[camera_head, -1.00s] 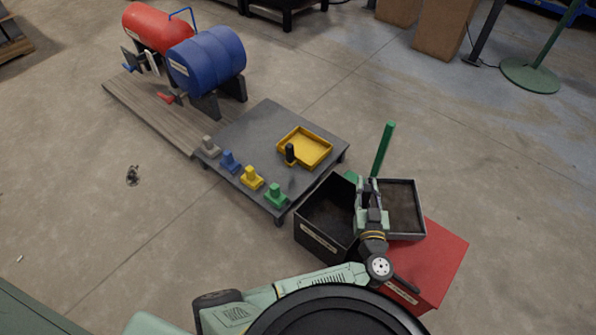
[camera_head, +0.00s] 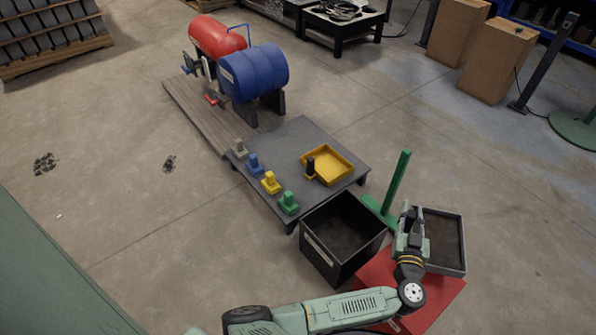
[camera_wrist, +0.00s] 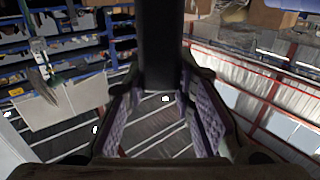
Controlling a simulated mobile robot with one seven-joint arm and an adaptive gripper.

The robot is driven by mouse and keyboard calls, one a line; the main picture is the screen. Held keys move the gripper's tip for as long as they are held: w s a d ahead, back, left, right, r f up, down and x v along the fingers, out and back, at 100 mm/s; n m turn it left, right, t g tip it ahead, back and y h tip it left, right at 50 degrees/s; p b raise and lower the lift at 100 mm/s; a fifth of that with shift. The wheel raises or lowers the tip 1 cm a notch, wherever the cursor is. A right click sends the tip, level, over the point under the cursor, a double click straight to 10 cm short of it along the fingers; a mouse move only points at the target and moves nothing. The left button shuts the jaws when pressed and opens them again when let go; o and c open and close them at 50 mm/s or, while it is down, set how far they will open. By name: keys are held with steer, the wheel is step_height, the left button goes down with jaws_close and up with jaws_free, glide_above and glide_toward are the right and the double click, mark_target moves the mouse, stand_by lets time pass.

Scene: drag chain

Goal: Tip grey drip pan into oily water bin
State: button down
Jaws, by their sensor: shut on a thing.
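The grey drip pan (camera_head: 462,271) is held at the right in the head view, above the red bin. It looks roughly level, with its dark inside facing up. My gripper (camera_head: 413,222) is shut on the pan's dark handle at the pan's left side. In the wrist view the dark handle (camera_wrist: 160,45) stands between my fingers (camera_wrist: 163,110). A black open bin (camera_head: 318,252) with a pale label stands to the left of the pan. A red bin (camera_head: 375,275) is partly hidden by my arm and the pan. The bin labels are too small to read.
A low grey table (camera_head: 300,140) holds a yellow pan (camera_head: 328,166) and several small coloured blocks (camera_head: 270,183). A green post (camera_head: 397,180) stands just behind the bins. Red (camera_head: 215,37) and blue (camera_head: 255,72) drums lie at the back left. Floor at the left is mostly clear.

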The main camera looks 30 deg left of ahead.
steer(key=w+a+r+p, duration=0.5)
steer(key=w+a+r, duration=0.6)
steer(key=w+a, duration=0.3)
steer(key=a+f+p, duration=0.1)
steer(key=a+p, duration=0.2)
steer(key=a, duration=0.9)
steer(key=s+a+f+p, duration=0.1)
steer(key=s+a+f, duration=0.4)
steer(key=s+f, duration=0.25)
steer(key=s+a+f, duration=0.6)
steer(key=s+f, duration=0.1)
steer(key=s, duration=0.2)
steer(key=w+d+r+m+p, duration=0.1)
steer(key=w+d+r+m, duration=0.1)
steer(key=d+r+m, duration=0.3)
steer(key=w+d+r+m+p, duration=0.1)
steer(key=w+d+r+m, duration=0.1)
steer(key=d+r+m, duration=0.4)
steer(key=shift+w+d, duration=0.35)
steer(key=shift+d, duration=1.8)
